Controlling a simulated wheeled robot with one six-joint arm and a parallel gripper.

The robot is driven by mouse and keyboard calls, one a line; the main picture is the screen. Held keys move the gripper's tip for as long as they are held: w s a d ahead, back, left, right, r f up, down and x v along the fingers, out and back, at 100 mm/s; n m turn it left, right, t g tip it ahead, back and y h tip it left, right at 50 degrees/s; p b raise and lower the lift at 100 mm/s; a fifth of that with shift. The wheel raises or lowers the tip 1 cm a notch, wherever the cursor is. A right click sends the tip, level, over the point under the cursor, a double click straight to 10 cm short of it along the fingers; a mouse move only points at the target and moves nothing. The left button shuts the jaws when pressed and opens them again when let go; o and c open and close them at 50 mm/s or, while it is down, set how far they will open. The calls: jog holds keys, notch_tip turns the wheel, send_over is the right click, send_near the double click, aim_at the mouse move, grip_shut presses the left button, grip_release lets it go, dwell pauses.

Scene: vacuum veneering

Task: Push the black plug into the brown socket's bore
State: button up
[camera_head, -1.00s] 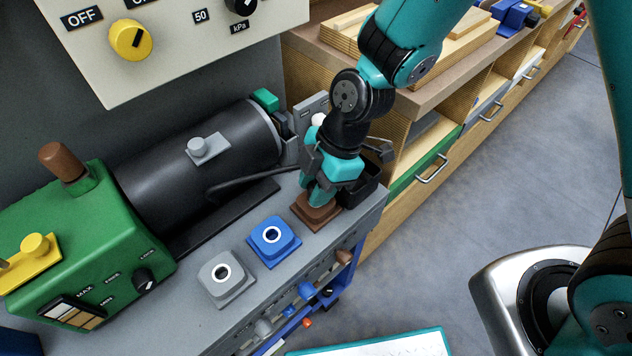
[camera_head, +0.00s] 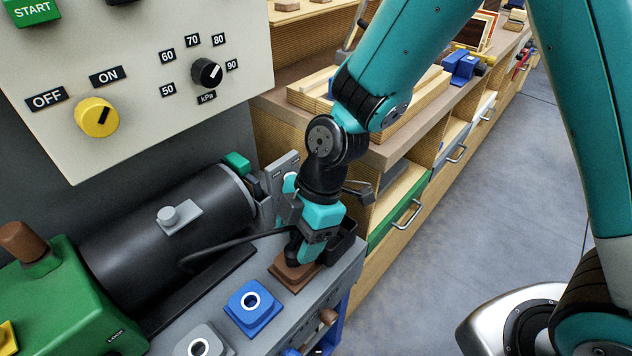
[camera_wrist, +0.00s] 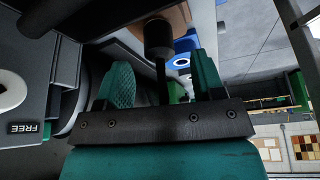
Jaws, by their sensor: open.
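The brown socket (camera_head: 292,277) sits at the right end of the grey bench top in the head view. The black plug (camera_head: 302,252) stands at its top, and a black cable leads off from it to the left. My gripper (camera_head: 314,232) is just above the plug. In the wrist view my gripper (camera_wrist: 160,70) is open, with one teal finger on each side of the plug's cable and clear of it. The plug (camera_wrist: 158,38) lies beyond the fingertips against the brown socket (camera_wrist: 178,16). The bore is hidden, so how deep the plug sits cannot be told.
A blue socket (camera_head: 252,308) and a grey socket (camera_head: 204,343) stand to the left on the bench. A black cylinder (camera_head: 165,225) with a green pump housing (camera_head: 60,300) lies behind. A black open bin (camera_head: 343,240) is close to my gripper's right.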

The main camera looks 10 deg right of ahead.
jog(key=p+v, duration=0.1)
jog(key=v, duration=1.3)
jog(key=shift+r, duration=0.2)
jog(key=s+d+r+m+p, duration=0.1)
jog(key=s+r+m+p, duration=0.2)
jog(key=s+r+m, duration=0.3)
jog(key=s+d+r+m+t+p, duration=0.1)
jog(key=s+d+r+m+p, duration=0.1)
jog(key=s+r+m, duration=0.4)
jog(key=shift+d+r+m+p, duration=0.3)
jog(key=shift+m+p, duration=0.55)
jog(key=shift+m, duration=0.55)
jog(key=shift+s, duration=0.15)
